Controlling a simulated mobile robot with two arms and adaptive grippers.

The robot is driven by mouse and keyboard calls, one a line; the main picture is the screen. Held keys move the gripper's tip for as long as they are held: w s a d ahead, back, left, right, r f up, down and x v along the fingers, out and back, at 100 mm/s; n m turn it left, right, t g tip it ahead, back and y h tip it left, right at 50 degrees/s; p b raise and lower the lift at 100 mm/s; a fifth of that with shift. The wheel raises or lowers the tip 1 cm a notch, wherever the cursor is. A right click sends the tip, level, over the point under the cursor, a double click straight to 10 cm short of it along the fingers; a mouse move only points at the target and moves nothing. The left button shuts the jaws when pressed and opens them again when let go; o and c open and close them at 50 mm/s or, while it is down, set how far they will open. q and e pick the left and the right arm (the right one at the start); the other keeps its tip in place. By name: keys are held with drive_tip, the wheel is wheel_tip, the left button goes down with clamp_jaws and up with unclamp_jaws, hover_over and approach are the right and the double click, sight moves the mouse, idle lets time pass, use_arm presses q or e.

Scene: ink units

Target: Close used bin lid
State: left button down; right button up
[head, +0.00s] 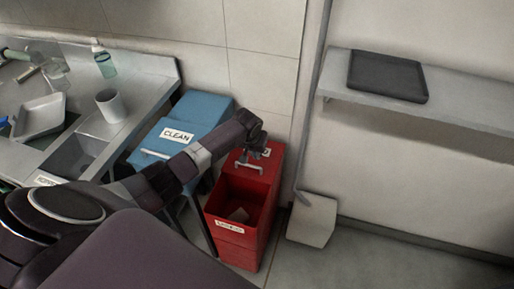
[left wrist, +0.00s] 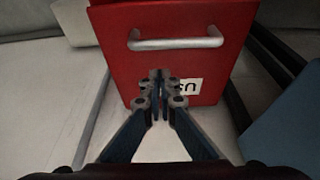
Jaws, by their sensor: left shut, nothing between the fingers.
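The red used bin (head: 228,248) stands on the floor right of the blue bin. My left gripper (head: 256,146) is shut and empty at the lid's far upper edge. In the left wrist view, the shut fingertips (left wrist: 160,92) overlap the red lid (left wrist: 190,17) beside its partly hidden label (left wrist: 188,86), with the handle (left wrist: 176,43) beyond. I cannot tell whether they touch it. My right gripper is not in view.
A closed blue bin (head: 200,109) marked CLEAN stands left of the red bin, under my left arm. A metal counter (head: 145,83) is at left. A pale small bin (head: 313,220) stands right of the red bin. A shelf (head: 460,107) holds a dark tray (head: 388,75).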

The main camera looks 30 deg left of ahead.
use_arm(q)
drive_tip(key=shift+s+d+p, duration=0.2)
drive_tip(key=shift+s+p, duration=0.1)
drive_tip(key=shift+s, duration=0.9)
drive_tip(key=shift+f, duration=0.1)
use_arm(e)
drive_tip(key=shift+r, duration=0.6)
